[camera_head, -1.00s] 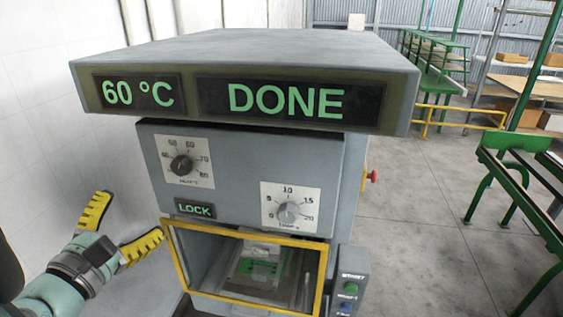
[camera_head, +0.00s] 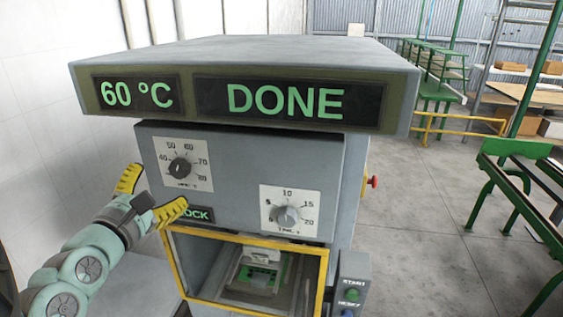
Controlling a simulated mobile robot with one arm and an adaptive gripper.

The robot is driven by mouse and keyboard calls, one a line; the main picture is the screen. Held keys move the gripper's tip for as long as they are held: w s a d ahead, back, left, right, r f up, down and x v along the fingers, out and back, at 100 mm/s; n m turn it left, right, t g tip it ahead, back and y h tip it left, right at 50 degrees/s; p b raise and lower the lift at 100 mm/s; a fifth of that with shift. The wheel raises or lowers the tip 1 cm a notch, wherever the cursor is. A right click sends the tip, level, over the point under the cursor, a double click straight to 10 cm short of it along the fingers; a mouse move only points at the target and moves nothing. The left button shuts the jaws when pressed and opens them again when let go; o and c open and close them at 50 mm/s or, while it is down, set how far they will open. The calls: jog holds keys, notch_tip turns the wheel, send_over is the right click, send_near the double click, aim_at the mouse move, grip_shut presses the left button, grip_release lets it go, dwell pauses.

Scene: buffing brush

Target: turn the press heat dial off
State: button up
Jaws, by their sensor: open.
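The press (camera_head: 250,160) is a grey machine with a display on its top hood reading "60 °C" and "DONE". The heat dial (camera_head: 180,167) is a dark round knob on a white plate at the upper left of the front panel, with marks from 40 to 80. My gripper (camera_head: 155,192) is at the left of the panel, its two yellow fingers spread apart and empty. It is just left of and below the dial, apart from it as far as I can tell. One finger partly covers the LOCK sign (camera_head: 203,215).
A grey timer dial (camera_head: 287,216) is at the panel's lower right. Below is a yellow-framed window (camera_head: 250,268) with a green item inside. A box with START and RESET buttons (camera_head: 351,290) is at lower right. A red knob (camera_head: 374,181) sticks out on the right side.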

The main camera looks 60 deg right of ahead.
aim_at(177, 171)
jog(key=p+x, duration=0.2)
jog(key=x, duration=0.3)
jog(key=shift+d+r+p, duration=0.15)
jog(key=shift+d+p, duration=0.1)
jog(key=shift+p, duration=0.15)
jog(key=shift+x, duration=0.9)
jog(key=shift+c, duration=0.2)
jog(key=shift+a+f, duration=0.1)
jog(key=shift+f, duration=0.1)
jog(key=c, duration=1.2)
jog(key=shift+o, duration=0.2)
